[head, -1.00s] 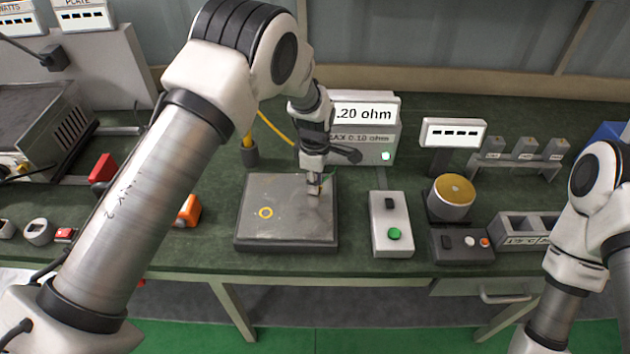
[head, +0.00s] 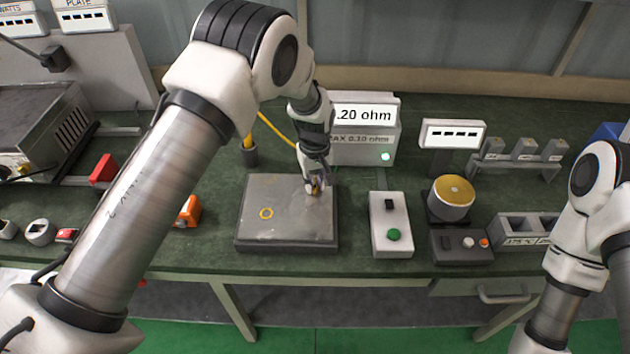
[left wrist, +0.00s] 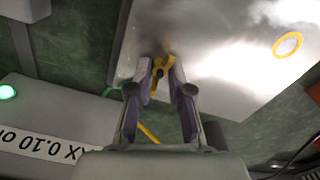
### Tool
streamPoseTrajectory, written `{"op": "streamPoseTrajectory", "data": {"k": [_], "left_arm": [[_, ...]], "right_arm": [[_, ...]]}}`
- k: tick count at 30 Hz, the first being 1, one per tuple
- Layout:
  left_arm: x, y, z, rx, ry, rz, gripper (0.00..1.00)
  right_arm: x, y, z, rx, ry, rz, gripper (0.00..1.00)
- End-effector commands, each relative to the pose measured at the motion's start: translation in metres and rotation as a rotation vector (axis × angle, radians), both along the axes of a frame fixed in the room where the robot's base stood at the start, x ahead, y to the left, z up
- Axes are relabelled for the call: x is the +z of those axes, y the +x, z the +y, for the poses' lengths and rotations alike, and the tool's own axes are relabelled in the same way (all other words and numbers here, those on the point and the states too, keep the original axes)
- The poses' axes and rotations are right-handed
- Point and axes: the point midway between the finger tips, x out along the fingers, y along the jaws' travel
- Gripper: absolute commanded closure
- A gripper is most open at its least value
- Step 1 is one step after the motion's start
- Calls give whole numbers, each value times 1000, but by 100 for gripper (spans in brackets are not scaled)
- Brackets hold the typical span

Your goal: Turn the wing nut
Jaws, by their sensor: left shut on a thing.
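The wing nut (left wrist: 160,66) is yellow and sits at the edge of a grey metal plate (head: 265,228). In the left wrist view it lies between the fingertips of my left gripper (left wrist: 163,75). In the head view my left gripper (head: 313,189) points down at the plate's right part and is shut on the wing nut, which it mostly hides there. A yellow ring (head: 266,213) marks the plate's left part. My right arm shows at the right edge of the head view, but its gripper is out of view.
Behind the plate stands a meter (head: 365,130) reading .20 ohm with a green light. Right of the plate is a grey box (head: 391,224) with a green button, then a gold-topped cylinder (head: 452,197). An orange object (head: 188,211) lies left of the plate.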

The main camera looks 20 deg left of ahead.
Motion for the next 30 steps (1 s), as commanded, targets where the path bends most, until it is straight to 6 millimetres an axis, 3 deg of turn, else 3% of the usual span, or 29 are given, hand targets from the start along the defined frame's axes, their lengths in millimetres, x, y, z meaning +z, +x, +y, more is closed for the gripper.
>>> {"op": "streamPoseTrajectory", "data": {"k": [18, 30], "left_arm": [[4, 3, 0, -570, 1, -10, 100], [4, 4, 0, -802, 2, -10, 100]], "right_arm": [[7, 0, 0, 0, 0, 0, 100], [10, 0, 0, 0, 0, 0, 100]]}}
